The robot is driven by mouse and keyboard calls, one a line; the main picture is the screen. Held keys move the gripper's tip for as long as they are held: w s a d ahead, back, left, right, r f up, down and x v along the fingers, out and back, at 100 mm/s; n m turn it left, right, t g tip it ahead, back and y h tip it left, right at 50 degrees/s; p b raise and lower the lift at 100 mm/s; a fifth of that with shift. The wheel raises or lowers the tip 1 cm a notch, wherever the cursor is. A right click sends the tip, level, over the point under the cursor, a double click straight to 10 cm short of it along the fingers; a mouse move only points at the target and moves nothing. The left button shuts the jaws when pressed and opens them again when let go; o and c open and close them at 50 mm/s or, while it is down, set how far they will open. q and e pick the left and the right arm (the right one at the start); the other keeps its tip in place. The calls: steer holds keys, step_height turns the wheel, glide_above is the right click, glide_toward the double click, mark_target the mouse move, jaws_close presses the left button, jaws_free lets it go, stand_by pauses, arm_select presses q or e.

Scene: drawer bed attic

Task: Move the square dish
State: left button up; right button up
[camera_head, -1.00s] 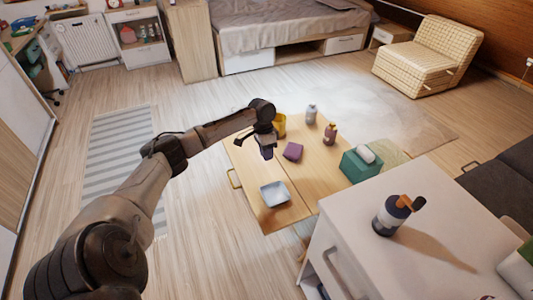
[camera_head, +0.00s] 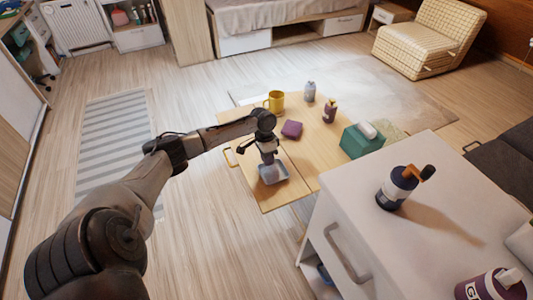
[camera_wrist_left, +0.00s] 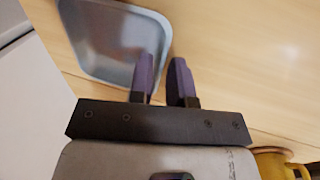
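The square dish (camera_head: 278,177) is a shallow grey-blue tray on the low wooden table (camera_head: 285,196). My left gripper (camera_head: 270,163) is over it and hides part of it in the head view. In the left wrist view the dish (camera_wrist_left: 110,42) lies at upper left. The two dark fingers of my left gripper (camera_wrist_left: 163,75) are a little apart. One finger is over the dish and the other is outside, with the dish's edge running between them. I see no clear contact with the rim. My right gripper is not in view.
On the table stand a yellow mug (camera_head: 275,101), a purple block (camera_head: 292,129), a grey bottle (camera_head: 310,92), a brown bottle (camera_head: 330,111) and a green tissue box (camera_head: 361,141). A white cabinet (camera_head: 425,215) with a dark bottle (camera_head: 397,187) is at right.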

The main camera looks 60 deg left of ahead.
arm_select(q)
steer(key=shift+d+f, duration=0.15)
steer(key=shift+f, duration=0.35)
steer(key=shift+c, duration=0.5)
jaws_close()
